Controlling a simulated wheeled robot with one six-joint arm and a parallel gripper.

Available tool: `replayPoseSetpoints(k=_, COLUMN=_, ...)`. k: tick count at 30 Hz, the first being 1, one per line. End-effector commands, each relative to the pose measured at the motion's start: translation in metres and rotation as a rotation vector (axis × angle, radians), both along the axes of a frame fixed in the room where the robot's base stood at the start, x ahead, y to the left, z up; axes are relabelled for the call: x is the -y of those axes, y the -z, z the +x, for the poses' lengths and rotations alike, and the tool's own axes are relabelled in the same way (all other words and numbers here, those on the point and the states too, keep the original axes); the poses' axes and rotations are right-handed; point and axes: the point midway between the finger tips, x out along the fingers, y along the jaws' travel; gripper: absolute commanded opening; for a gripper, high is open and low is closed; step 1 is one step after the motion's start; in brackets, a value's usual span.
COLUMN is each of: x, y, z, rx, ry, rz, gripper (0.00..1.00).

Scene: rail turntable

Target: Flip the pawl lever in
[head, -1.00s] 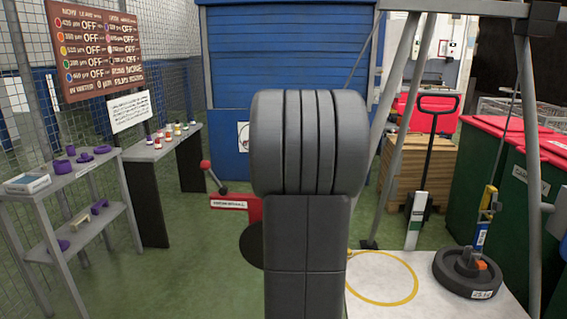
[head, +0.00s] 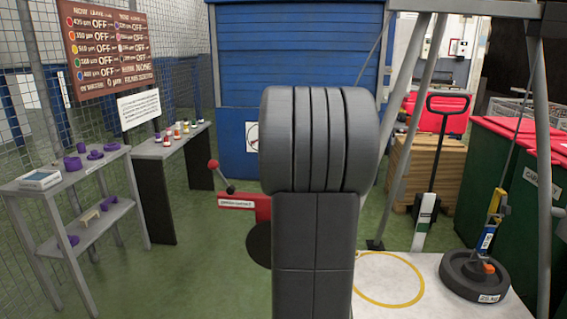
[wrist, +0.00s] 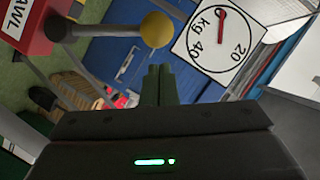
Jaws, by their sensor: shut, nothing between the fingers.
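In the wrist view, a red box lettered PAWL (wrist: 22,22) is at the upper left. A grey lever (wrist: 100,31) reaches from it to the right and ends in a yellow ball knob (wrist: 157,29). My gripper (wrist: 160,72) is shut and empty. Its fingertips show just below the knob in the picture; I cannot tell whether they touch it. In the head view, neither the PAWL box nor my gripper can be made out; my dark arm blocks the middle.
A kg dial (wrist: 218,40) is right of the knob. In the head view, a red-knobbed lever (head: 213,165) stands on a red housing (head: 236,200). A shelf (head: 85,235) is at left. A dark weight (head: 462,280) lies on the white platform (head: 395,262) at right, near grey frame legs.

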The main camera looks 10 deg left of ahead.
Motion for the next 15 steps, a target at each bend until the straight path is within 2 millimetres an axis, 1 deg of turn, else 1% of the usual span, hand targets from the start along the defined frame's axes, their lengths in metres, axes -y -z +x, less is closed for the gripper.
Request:
replayPoseSetpoints(k=1, x=0.005, y=-0.010, z=0.001, rx=0.002, ry=0.001, rz=-0.001, gripper=0.00)
replayPoseSetpoints(k=3, x=0.012, y=-0.019, z=0.001, rx=0.004, ry=0.002, rz=-0.001, gripper=0.00)
replayPoseSetpoints(k=5, x=0.016, y=-0.017, z=-0.011, rx=0.003, ry=0.000, rz=0.000, gripper=0.00)
replayPoseSetpoints(k=9, x=0.024, y=-0.023, z=-0.036, rx=0.004, ry=-0.001, rz=-0.001, gripper=0.00)
replayPoseSetpoints(k=15, x=0.035, y=-0.030, z=-0.067, rx=0.003, ry=0.000, rz=-0.001, gripper=0.00)
